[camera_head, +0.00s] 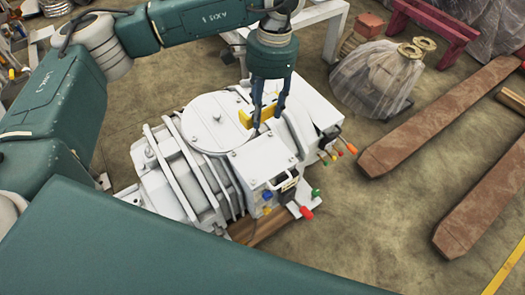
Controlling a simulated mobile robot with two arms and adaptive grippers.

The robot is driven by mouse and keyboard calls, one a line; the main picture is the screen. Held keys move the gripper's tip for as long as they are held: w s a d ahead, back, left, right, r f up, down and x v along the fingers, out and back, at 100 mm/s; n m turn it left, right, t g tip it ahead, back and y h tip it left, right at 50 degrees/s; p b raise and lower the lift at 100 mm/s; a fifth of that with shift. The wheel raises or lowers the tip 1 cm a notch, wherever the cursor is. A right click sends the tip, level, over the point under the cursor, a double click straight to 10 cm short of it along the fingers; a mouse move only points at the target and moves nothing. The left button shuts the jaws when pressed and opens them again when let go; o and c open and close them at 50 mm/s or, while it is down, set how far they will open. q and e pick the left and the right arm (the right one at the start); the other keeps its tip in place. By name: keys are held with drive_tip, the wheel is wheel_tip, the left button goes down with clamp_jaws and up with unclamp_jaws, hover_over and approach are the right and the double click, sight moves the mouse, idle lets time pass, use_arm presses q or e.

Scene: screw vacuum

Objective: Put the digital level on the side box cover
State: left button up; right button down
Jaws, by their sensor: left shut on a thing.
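My left gripper (267,122) reaches down from above over the white screw vacuum pump (190,165). It is shut on the yellow digital level (246,119), which shows beside and between the dark fingers. The fingers hide part of the level. The level is over the pump's right half, next to the round top cover (213,122). A flat white box cover (263,158), which looks like the side box cover, lies just below the fingertips in the picture. I cannot tell whether the level touches the pump. My right gripper is not in view.
Coloured knobs, among them a red one (306,213) and an orange one (351,149), stick out from the pump's right side. A plastic-wrapped object (375,80) and brown beams (440,115) lie on the floor to the right. Bare floor lies between.

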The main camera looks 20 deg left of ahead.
use_arm(q)
drive_tip(key=shift+w+d+r, duration=0.1)
drive_tip(key=shift+r, duration=0.1)
drive_tip(key=shift+f, duration=0.35)
hover_over(263, 160)
wheel_tip(263, 160, down, 16)
drive_tip(key=shift+w+d+r, duration=0.15)
wheel_tip(263, 160, down, 4)
drive_tip(key=shift+r+b, duration=0.25)
drive_tip(key=shift+b, duration=0.05)
drive_tip(key=shift+f, duration=0.1)
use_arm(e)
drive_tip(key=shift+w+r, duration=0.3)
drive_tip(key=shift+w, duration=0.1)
use_arm(q)
drive_tip(key=shift+f, duration=0.1)
drive_tip(key=o, duration=1.3)
drive_tip(key=shift+o, duration=0.2)
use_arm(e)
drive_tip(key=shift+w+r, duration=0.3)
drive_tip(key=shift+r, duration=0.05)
